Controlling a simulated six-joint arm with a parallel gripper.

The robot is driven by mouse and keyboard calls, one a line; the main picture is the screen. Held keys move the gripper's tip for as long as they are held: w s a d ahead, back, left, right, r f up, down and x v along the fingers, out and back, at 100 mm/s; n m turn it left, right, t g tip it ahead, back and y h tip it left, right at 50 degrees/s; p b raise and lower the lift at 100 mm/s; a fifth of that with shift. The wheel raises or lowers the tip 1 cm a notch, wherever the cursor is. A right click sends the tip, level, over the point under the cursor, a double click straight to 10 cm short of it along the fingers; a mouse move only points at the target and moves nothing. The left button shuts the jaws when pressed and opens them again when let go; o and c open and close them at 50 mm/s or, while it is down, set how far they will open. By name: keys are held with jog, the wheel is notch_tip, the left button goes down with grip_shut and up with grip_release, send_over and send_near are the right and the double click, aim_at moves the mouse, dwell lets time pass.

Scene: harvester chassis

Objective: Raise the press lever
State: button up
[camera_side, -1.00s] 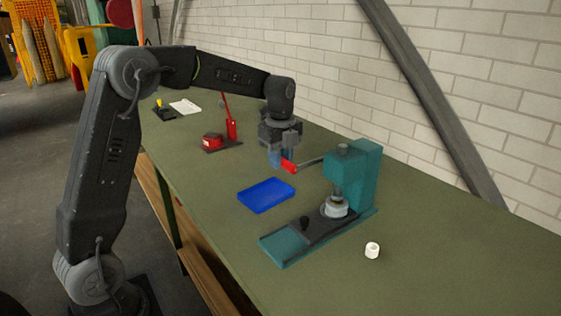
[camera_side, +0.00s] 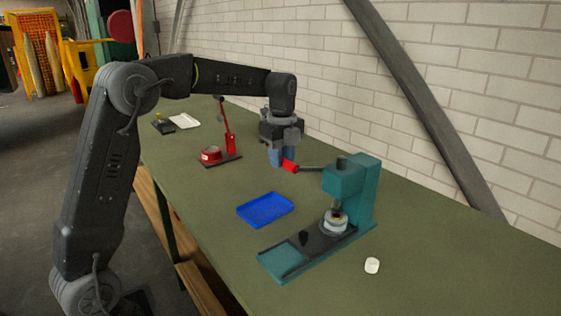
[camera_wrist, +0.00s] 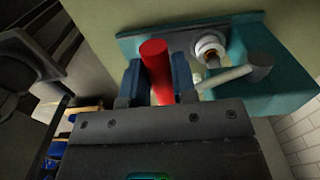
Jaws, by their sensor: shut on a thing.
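The teal press (camera_side: 362,195) stands on the green bench, with its lever (camera_side: 310,169) reaching left from its head. The lever is a grey rod with a red handle (camera_side: 290,166), and it lies close to level in the side view. My gripper (camera_side: 282,158) points down and its blue fingers are shut on the red handle. In the wrist view the red handle (camera_wrist: 157,68) sits between the two blue fingers of my gripper (camera_wrist: 158,82), and the grey rod (camera_wrist: 222,76) runs right to the press. A pale round part (camera_side: 335,222) sits under the ram.
A blue tray (camera_side: 265,210) lies left of the press, and a small white cylinder (camera_side: 372,265) lies to its right. A red device with an upright lever (camera_side: 230,144) stands farther back. The brick wall runs behind the bench. The bench's right front is mostly clear.

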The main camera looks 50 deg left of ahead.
jog(key=shift+o, duration=1.2)
jog(key=shift+w+r, duration=0.65)
jog(key=shift+r, duration=0.25)
jog(key=shift+w+r, duration=0.65)
jog(key=shift+r, duration=0.2)
jog(key=shift+w+r, duration=0.2)
jog(key=shift+r, duration=0.05)
jog(key=shift+c, duration=0.8)
jog(key=shift+o, duration=0.4)
jog(key=shift+r, duration=0.1)
jog(key=o, duration=0.8)
jog(key=shift+r, duration=0.15)
